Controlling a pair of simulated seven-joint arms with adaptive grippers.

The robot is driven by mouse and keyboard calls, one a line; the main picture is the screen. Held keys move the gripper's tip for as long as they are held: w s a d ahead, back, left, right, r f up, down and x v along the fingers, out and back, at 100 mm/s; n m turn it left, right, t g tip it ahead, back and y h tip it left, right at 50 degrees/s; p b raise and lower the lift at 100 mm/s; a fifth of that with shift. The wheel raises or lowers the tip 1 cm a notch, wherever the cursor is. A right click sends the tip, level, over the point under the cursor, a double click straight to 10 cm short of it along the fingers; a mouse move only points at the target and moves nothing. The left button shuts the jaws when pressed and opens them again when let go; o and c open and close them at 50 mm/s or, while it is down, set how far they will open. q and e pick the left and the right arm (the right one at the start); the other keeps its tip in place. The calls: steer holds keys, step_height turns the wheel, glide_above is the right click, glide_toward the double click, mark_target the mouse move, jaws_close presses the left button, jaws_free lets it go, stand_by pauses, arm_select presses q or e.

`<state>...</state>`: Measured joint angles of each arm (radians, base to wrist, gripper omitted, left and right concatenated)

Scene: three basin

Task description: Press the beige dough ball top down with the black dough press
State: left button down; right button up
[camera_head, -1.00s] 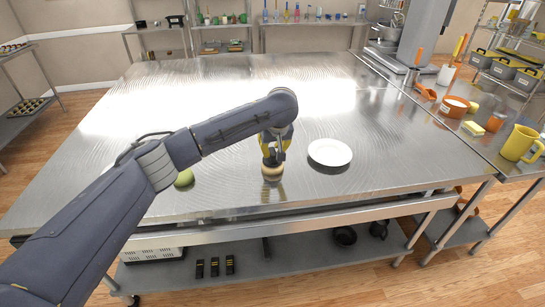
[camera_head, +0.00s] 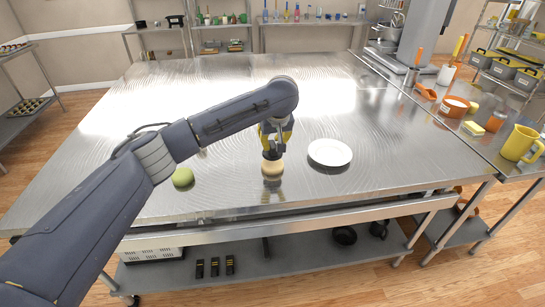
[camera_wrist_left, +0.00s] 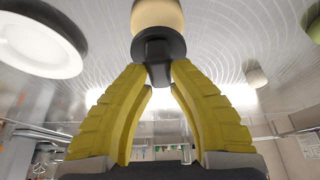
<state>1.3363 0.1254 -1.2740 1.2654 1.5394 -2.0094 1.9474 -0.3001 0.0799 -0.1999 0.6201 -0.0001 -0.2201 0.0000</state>
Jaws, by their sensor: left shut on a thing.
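The beige dough ball (camera_head: 272,168) rests on the steel table near its front edge. It also shows at the top of the left wrist view (camera_wrist_left: 158,13). My left gripper (camera_head: 273,143) is above it, with yellow fingers shut on the black dough press (camera_wrist_left: 158,48). The press points down, its wide dark disc right at the top of the ball. The disc seems to touch the ball, but I cannot tell how firmly. In the head view the press is mostly hidden between the fingers. My right gripper is not in view.
A white plate (camera_head: 330,152) lies right of the ball. A green round thing (camera_head: 183,177) lies to the left, near my left arm. A yellow mug (camera_head: 519,143) stands on the right-hand counter. The table behind the ball is largely clear.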

arm_select(q)
steer(key=shift+r, duration=3)
